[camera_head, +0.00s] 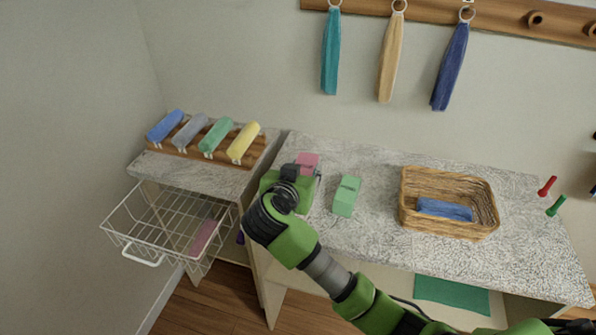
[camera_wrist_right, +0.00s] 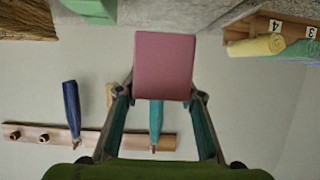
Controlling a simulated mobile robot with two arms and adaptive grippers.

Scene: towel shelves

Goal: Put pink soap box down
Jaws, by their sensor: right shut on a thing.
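The pink soap box (camera_head: 308,160) is in my right gripper (camera_head: 304,172), over the left part of the speckled counter in the head view. In the right wrist view the pink soap box (camera_wrist_right: 165,66) sits between the two fingertips of my right gripper (camera_wrist_right: 163,97), which is shut on it. From these views I cannot tell whether the box touches the counter (camera_head: 375,240). A green soap box (camera_head: 346,196) stands on the counter just right of my right gripper. My left gripper is not in view.
A wicker basket (camera_head: 449,232) with a blue cloth stands on the counter to the right. Rolled towels (camera_head: 217,136) lie on a wooden rack at left, above a wire basket (camera_head: 133,222). Towels (camera_head: 388,66) hang from a wall rail. Counter between green box and wicker basket is clear.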

